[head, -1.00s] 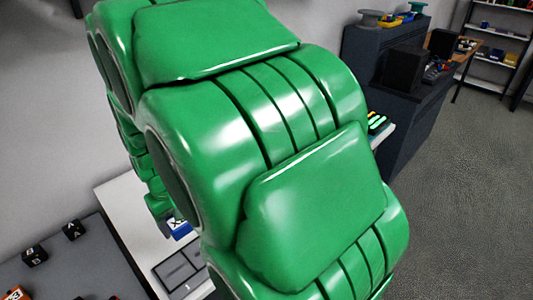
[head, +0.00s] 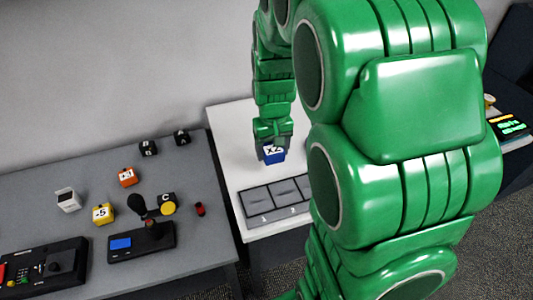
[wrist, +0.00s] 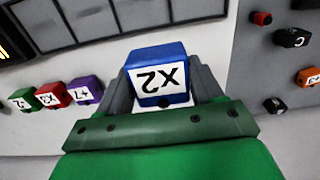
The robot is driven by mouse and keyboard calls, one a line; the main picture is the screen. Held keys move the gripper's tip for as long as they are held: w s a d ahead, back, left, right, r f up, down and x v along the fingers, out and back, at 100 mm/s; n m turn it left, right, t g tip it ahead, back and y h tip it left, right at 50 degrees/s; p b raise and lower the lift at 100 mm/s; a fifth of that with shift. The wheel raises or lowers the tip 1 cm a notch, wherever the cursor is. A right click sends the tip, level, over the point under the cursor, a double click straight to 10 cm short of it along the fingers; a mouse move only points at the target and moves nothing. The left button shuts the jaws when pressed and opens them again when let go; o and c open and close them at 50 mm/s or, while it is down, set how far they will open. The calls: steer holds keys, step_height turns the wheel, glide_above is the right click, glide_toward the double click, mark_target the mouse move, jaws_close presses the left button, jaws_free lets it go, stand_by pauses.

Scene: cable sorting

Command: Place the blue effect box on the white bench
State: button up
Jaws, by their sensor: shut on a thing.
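The blue effect box (head: 272,155) has a white face marked "X2". In the wrist view the blue box (wrist: 157,57) sits between the two grey fingers, its label upside down. My gripper (head: 273,146) is shut on it and points down. The white bench (head: 228,135) lies under the gripper, and box and gripper are over its left part, behind the slotted tray. I cannot tell whether the box touches the bench top or hangs just above it.
A grey slotted tray (head: 272,203) lies at the bench's front. Purple (wrist: 86,89), red (wrist: 53,95) and green (wrist: 22,99) boxes stand beyond it, hidden by my arm in the head view. A grey table (head: 190,180) with several boxes and devices adjoins on the left.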

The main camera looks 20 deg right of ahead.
steer(key=w+f, duration=0.6)
steer(key=shift+w+d, duration=0.35)
steer(key=shift+w+f, duration=0.55)
steer(key=shift+f, duration=1.6)
steer(key=shift+f, duration=0.1)
steer(key=o, duration=1.1)
steer(key=shift+o, duration=0.2)
